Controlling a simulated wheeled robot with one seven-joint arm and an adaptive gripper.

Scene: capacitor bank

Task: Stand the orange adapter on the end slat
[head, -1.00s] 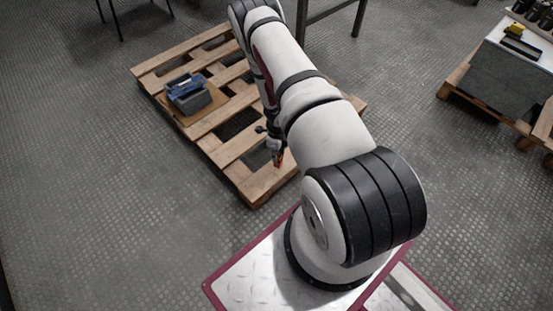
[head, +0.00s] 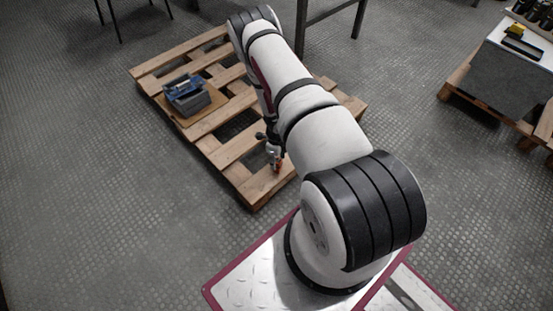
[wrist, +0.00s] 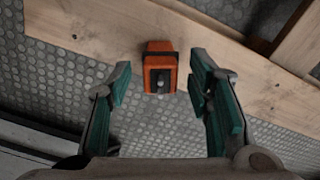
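The orange adapter (wrist: 158,50), with a black band and a grey knob, shows in the wrist view between my finger pads, with a gap on both sides. My gripper (wrist: 160,90) is open around it. Behind it is the pale wooden end slat (wrist: 90,30). The adapter appears upright on the slat; its base is hidden from the wrist camera. In the head view, my gripper (head: 275,160) is low over the near end slat (head: 256,191) of the pallet, with the small orange adapter (head: 278,169) at its tips.
A grey-blue toolbox (head: 188,95) sits on a board on the pallet's left side. The pallet has open gaps between slats. A grey block on another pallet (head: 510,80) stands at the right. Metal legs (head: 302,25) rise behind my arm. Floor to the left is clear.

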